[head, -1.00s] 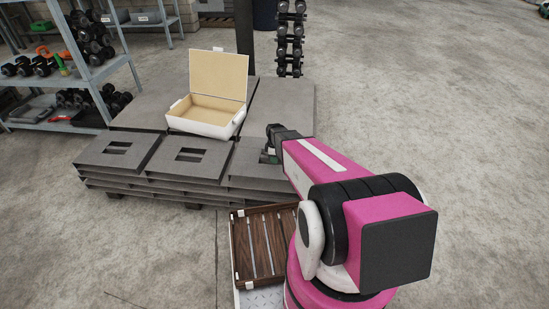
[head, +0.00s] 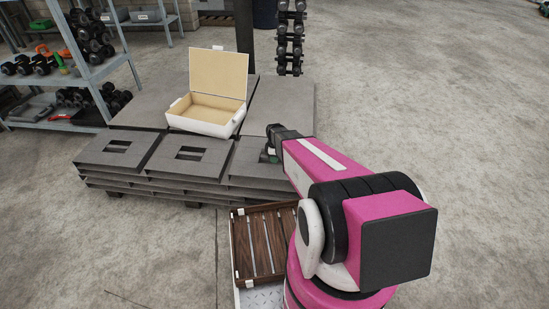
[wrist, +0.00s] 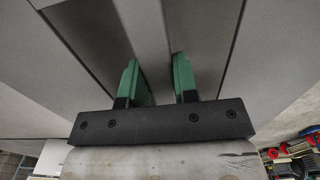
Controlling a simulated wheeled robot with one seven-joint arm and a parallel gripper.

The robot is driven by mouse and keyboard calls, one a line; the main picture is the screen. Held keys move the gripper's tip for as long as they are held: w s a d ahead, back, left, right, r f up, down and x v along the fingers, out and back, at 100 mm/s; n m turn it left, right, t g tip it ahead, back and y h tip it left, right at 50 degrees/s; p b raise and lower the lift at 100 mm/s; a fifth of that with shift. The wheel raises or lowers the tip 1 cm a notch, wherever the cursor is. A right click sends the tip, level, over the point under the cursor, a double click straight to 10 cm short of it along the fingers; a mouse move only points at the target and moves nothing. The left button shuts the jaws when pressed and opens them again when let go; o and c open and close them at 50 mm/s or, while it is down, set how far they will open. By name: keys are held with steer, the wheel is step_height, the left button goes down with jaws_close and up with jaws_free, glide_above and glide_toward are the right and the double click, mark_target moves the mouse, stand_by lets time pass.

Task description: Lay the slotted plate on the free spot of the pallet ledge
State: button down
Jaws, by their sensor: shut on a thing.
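The slotted plate (head: 259,164) is a grey slab at the right end of the front ledge of the pallet stack (head: 165,183). My gripper (head: 270,155) is over it, partly hidden by my pink arm, which also covers the plate's right part. In the wrist view my green fingers (wrist: 158,82) point at grey surfaces and are shut on a narrow part of the plate between them. Two similar slotted plates, left (head: 118,153) and middle (head: 190,157), lie to its left at about the same height. Whether the held plate rests on the ledge is hard to tell.
An open white case (head: 208,116) with a tan lining stands behind the plates on the stack. A brown slatted tray (head: 262,243) is in front, beside my arm. A shelf (head: 85,75) with dumbbells stands at left; a dumbbell rack (head: 290,40) is behind. Floor at right is clear.

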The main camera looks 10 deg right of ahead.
steer(key=shift+f, duration=0.1)
stand_by(0.6)
steer(key=shift+f, duration=0.4)
steer(key=shift+f, duration=0.95)
stand_by(0.9)
steer(key=shift+c, duration=0.3)
jaws_free()
steer(key=shift+f, duration=0.1)
steer(key=shift+r, duration=0.2)
steer(key=shift+o, duration=0.3)
steer(key=shift+r, duration=4.35)
